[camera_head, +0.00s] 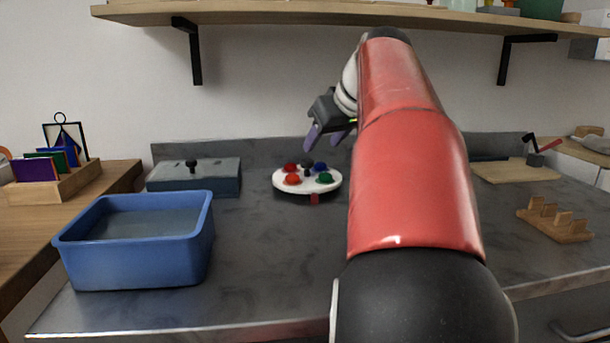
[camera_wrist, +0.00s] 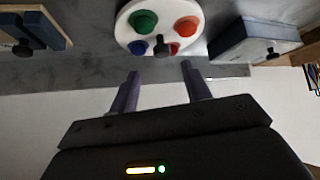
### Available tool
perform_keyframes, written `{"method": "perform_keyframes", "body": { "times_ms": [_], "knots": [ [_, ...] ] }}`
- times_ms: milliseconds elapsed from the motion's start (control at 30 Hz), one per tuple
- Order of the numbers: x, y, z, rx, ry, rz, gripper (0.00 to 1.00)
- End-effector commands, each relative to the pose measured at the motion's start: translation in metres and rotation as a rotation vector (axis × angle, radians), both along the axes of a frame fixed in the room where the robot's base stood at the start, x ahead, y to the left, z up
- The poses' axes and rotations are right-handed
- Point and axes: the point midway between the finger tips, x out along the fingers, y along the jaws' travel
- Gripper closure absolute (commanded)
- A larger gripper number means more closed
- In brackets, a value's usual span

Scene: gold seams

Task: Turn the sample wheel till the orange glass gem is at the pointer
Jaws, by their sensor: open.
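The sample wheel (camera_head: 307,187) is a round white disc on the grey counter, with a black knob (camera_head: 307,164) standing up from it. The orange gem (camera_head: 292,180) is at its front left, green (camera_head: 325,178) at front right, red (camera_head: 290,168) at back left, blue (camera_head: 320,166) at back right. A red tab, seemingly the pointer (camera_head: 314,199), is at the wheel's front edge, between orange and green. My gripper (camera_head: 328,136) is open and empty, above and behind the wheel. In the wrist view, the orange gem (camera_wrist: 187,26) and knob (camera_wrist: 161,49) lie beyond the fingertips (camera_wrist: 159,75).
A blue basin (camera_head: 135,250) stands at front left, with a grey knobbed box (camera_head: 195,180) behind it. A cutting board (camera_head: 515,171) and wooden rack (camera_head: 555,225) are at right. A shelf (camera_head: 320,14) hangs above. The counter before the wheel is clear.

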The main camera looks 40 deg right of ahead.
Motion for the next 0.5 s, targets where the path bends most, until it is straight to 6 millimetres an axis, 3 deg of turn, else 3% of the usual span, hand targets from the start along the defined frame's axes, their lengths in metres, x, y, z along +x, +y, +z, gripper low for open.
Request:
{"method": "perform_keyframes", "body": {
  "times_ms": [167, 500],
  "knots": [
    [0.004, 0.004, -0.002, 0.027, -0.038, -0.052, 0.52],
    [0.040, 0.000, -0.038, 0.028, -0.035, -0.051, 0.52]
  ]
}}
